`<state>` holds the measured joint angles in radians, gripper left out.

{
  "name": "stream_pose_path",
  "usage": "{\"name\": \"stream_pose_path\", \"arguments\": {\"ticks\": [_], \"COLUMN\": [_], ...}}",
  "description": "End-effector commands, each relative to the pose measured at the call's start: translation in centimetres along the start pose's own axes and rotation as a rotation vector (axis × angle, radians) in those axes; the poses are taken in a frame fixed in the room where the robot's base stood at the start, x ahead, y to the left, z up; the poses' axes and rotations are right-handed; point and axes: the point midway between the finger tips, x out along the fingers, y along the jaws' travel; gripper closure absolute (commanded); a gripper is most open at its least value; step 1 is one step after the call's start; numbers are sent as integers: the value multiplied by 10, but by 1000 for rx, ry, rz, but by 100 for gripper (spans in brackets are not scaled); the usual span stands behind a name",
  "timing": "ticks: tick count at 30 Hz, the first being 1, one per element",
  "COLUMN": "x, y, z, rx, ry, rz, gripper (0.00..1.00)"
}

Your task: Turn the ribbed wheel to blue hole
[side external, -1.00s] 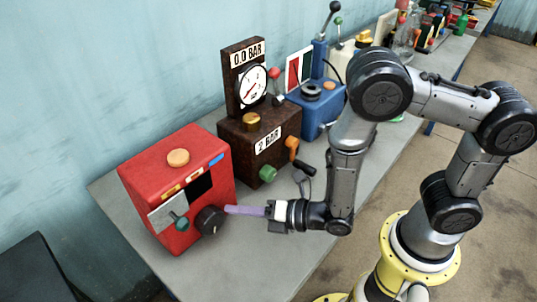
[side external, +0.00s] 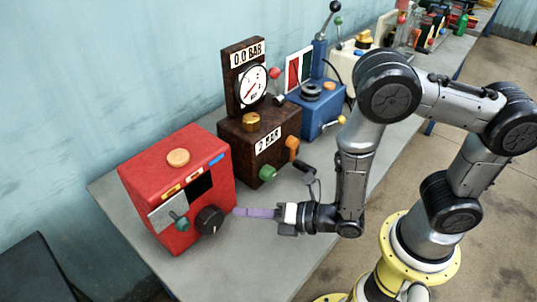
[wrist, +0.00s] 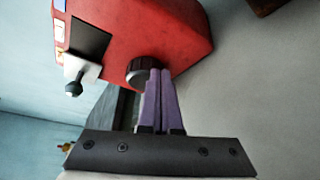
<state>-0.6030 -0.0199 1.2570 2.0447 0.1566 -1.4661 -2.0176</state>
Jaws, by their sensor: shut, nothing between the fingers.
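The ribbed wheel (side external: 210,220) is a black knob on the front of the red box (side external: 165,163). In the wrist view the wheel (wrist: 143,71) shows just beyond my fingertips, partly hidden by them. My gripper (side external: 236,211) has long purple fingers pressed together with nothing between them. In the side view the fingertips are a small way to the right of the wheel and look apart from it. I cannot make out a blue hole.
A brown box with a gauge (side external: 252,85) and a blue machine (side external: 322,112) stand farther back. The grey table (side external: 250,255) is clear in front.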

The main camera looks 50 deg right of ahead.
Motion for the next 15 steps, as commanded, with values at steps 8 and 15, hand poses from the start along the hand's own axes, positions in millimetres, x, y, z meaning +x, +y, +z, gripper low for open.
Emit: {"name": "stream_pose_path", "arguments": {"ticks": [8, 15], "x": [-27, -36], "y": [1, 0], "z": [-16, -20], "rx": [-1, 1], "ry": [3, -1], "rz": [2, 1], "gripper": [100, 100]}}
